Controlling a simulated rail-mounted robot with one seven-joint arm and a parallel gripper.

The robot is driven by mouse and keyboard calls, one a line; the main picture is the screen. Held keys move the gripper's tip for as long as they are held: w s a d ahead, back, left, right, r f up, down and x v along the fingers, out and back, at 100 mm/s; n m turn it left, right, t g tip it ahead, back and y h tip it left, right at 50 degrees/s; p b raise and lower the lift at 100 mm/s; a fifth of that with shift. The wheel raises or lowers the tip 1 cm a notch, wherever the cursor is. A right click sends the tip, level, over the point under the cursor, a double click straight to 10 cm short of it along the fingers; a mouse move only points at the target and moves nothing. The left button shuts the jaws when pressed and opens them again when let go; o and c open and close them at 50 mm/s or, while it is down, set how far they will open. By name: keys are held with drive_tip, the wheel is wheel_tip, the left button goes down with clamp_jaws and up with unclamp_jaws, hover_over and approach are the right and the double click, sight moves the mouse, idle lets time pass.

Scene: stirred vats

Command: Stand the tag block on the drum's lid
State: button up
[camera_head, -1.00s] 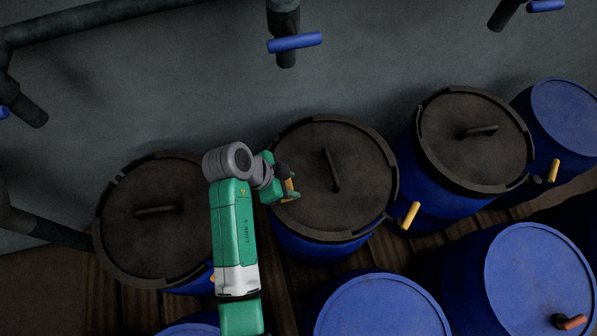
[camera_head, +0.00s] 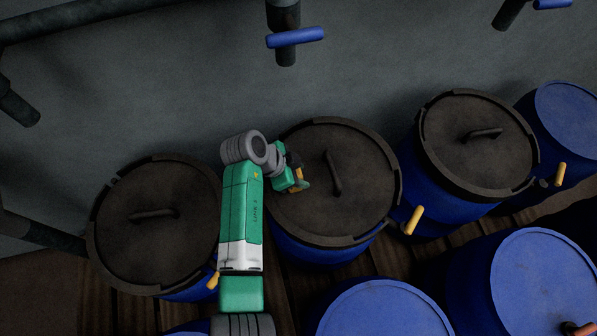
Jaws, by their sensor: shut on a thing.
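My gripper (camera_head: 296,170) is over the left part of the middle drum's dark lid (camera_head: 350,205). It is shut on a small yellowish block, the tag block (camera_head: 299,183), which is largely hidden by the gripper. I cannot tell whether the block touches the lid or hangs above it. The lid has a raised bar handle (camera_head: 333,173) to the right of the gripper, apart from it. The drum's blue body (camera_head: 318,252) shows below the lid.
Dark-lidded drums stand left (camera_head: 120,235) and right (camera_head: 460,140), each with a bar handle. Blue-topped drums (camera_head: 380,308) stand in front. Yellow tap handles (camera_head: 413,220) stick out between drums. A pipe with a blue valve handle (camera_head: 295,37) hangs from above at the back.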

drive_tip(key=o, duration=1)
drive_tip(key=p+v, duration=0.2)
drive_tip(key=v, duration=1)
drive_tip(key=shift+p, duration=0.35)
